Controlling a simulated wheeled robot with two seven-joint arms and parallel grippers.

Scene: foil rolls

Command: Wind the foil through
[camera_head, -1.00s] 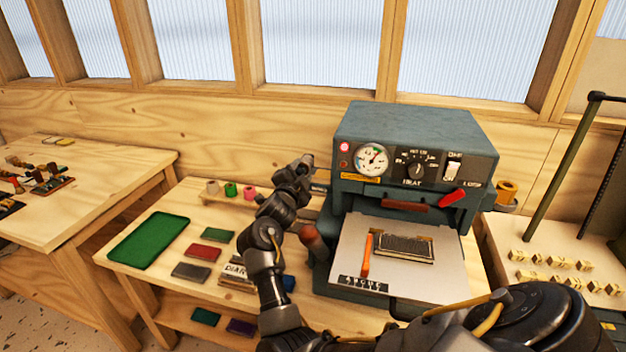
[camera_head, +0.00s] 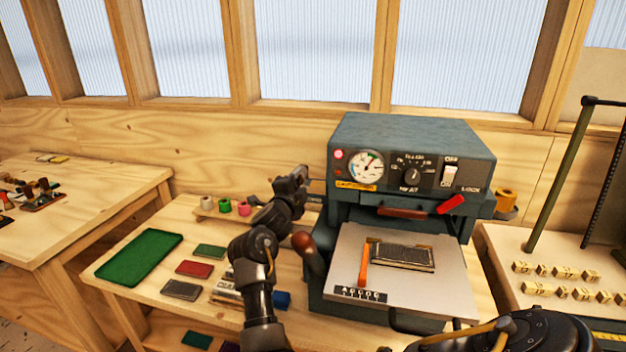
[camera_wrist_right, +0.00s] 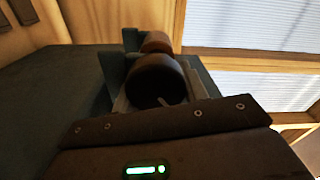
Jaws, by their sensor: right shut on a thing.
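The blue-grey foil press (camera_head: 410,150) stands on the wooden bench. A gold foil roll (camera_head: 507,198) sits at its right side. My right gripper (camera_head: 298,174) is beside the upper left side of the press, its arm crossing from the lower right. In the right wrist view a dark round knob (camera_wrist_right: 155,80) with a pale mark is straight ahead, and a brown roll (camera_wrist_right: 157,42) is behind it. The right gripper is shut, seemingly on the dark knob; its fingertips are hard to make out. My left gripper is not in view.
Small foil rolls (camera_head: 225,206) stand on a wooden rack left of the press. A green tray (camera_head: 140,258) and several coloured booklets lie on the bench. A wooden-handled lever (camera_head: 303,243) sticks out by the press. Type blocks (camera_head: 555,270) lie on the right table.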

